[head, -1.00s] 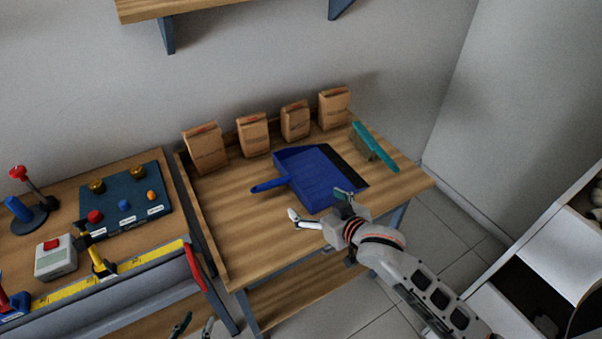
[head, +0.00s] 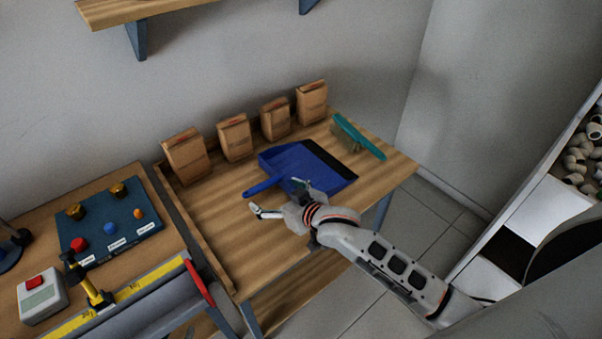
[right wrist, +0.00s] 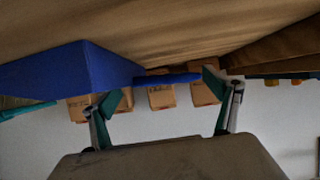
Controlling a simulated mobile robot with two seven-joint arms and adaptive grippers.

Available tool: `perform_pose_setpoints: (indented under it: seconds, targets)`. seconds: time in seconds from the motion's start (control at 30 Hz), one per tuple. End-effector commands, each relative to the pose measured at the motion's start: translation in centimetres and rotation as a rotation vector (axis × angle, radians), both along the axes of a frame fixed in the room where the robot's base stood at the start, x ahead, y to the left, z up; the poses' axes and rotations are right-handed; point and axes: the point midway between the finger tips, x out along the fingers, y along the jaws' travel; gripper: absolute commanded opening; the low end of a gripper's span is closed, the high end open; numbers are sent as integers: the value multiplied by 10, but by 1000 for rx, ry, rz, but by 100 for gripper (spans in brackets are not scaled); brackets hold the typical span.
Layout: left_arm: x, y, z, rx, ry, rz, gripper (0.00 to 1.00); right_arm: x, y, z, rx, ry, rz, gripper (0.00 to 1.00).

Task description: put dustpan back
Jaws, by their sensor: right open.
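The blue dustpan (head: 318,168) lies on the wooden workbench top (head: 212,228), its black lip toward the upper right and its handle (head: 263,187) pointing left. My right gripper (head: 279,199) is open beside the dustpan on its near side, with the fingers on either side of the line toward the handle. In the right wrist view the handle (right wrist: 165,78) shows between the spread fingers, beyond their tips, with the blue pan (right wrist: 85,68) at left. Contact cannot be told. My left gripper is not in view.
Several brown paper bags (head: 233,137) stand along the bench's back edge. A teal brush (head: 358,138) lies at its right end. A second bench at left holds a blue panel (head: 105,222) and a grey box with a red button (head: 40,296). White shelving (head: 545,215) stands at right.

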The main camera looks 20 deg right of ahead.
Motion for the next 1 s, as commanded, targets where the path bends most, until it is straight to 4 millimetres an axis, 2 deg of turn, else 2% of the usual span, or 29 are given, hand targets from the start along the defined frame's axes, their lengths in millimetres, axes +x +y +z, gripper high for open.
perform_pose_setpoints:
  seconds: [0.3,0.63,0.8,1.0]
  targets:
    - [1,0,-4,-1,-2,0,32,35,7,-22,2,0,0,88]
    - [0,0,-5,0,-1,0,32,40,8,-25,1,0,0,88]
    - [0,0,-7,1,2,0,32,39,8,-25,1,0,0,45]
    - [-1,0,-7,1,3,0,32,40,8,-24,2,0,0,45]
